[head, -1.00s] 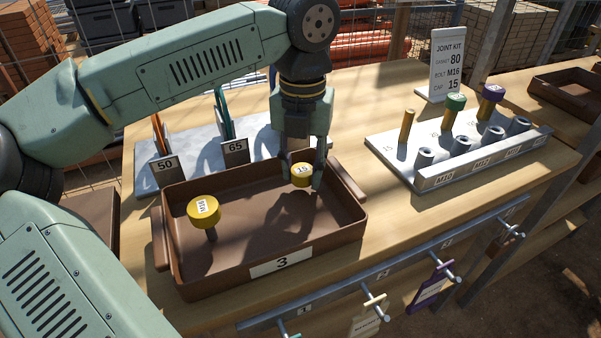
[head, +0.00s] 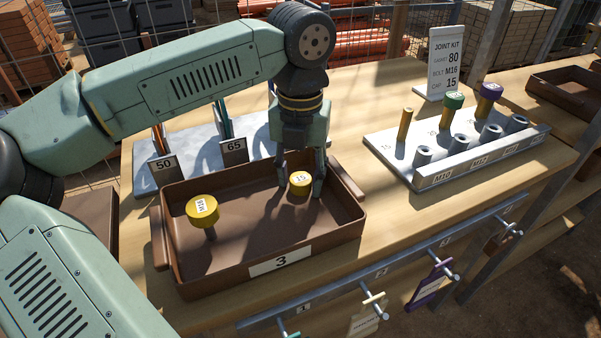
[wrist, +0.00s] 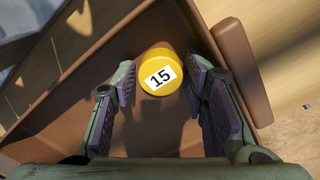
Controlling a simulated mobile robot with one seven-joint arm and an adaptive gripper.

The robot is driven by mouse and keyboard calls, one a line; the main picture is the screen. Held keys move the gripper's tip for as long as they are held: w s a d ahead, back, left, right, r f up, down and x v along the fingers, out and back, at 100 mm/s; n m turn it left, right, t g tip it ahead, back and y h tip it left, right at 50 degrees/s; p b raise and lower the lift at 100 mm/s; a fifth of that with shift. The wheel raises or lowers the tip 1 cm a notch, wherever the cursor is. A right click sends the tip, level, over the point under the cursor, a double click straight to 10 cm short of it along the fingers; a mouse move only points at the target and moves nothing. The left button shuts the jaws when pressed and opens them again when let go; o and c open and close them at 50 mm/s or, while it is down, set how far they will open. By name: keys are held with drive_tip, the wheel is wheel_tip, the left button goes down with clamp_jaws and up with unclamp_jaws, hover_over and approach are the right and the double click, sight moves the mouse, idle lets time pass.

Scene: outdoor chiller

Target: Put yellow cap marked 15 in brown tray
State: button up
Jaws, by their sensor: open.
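The yellow cap marked 15 (head: 300,183) is inside the brown tray (head: 200,274), toward its right side. It also shows in the wrist view (wrist: 162,72), with its label facing up. My gripper (head: 300,190) reaches down into the tray with its fingers on either side of the cap. In the wrist view my gripper (wrist: 162,95) is open, with a gap between the cap and the left finger; the cap is close to the right finger. Whether the cap rests on the tray floor is hard to tell, but it looks low.
A yellow-headed bolt marked M16 (head: 203,210) stands in the tray's left part. A rack (head: 480,156) with coloured caps on pegs and a joint kit sign (head: 444,62) stand at right. Gasket stands marked 50 (head: 166,169) and 65 (head: 234,150) are behind the tray.

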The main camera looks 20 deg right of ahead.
sight(301, 179)
wheel_tip(301, 179, up, 12)
drive_tip(key=b, duration=0.1)
